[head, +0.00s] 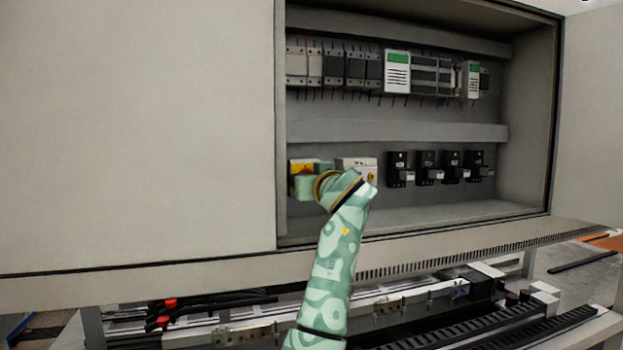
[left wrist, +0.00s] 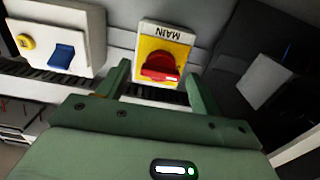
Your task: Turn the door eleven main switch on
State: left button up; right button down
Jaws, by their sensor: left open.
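The main switch (left wrist: 167,52) has a yellow plate, a white label strip reading MAIN, and a red knob (left wrist: 160,68). It appears upside down in the left wrist view, and the knob's bar lies nearly crosswise there. In the head view the switch (head: 300,165) is at the lower left of the open cabinet, partly hidden by my gripper. My left gripper (left wrist: 156,72) is open and empty. Its fingers lie either side of the knob in the wrist view; I cannot tell whether they touch it. In the head view the left gripper (head: 303,186) is just in front of the switch. My right gripper is not in view.
A white box (left wrist: 62,35) with a blue rocker and yellow button is beside the switch. Several black breakers (head: 398,168) line the lower row to the right. Modules (head: 397,72) fill the upper rail. A grey door panel (head: 140,130) stands left of the opening.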

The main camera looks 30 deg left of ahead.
pick_arm(q)
jog(key=c, duration=0.8)
jog(key=shift+c, duration=0.9)
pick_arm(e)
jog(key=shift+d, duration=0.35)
pick_arm(q)
jog(key=shift+d+f+m, duration=0.1)
jog(key=shift+d+m, duration=0.05)
jog(key=shift+m, duration=8.75)
jog(key=o, duration=1)
jog(key=shift+w+d, duration=0.1)
jog(key=shift+d, duration=0.05)
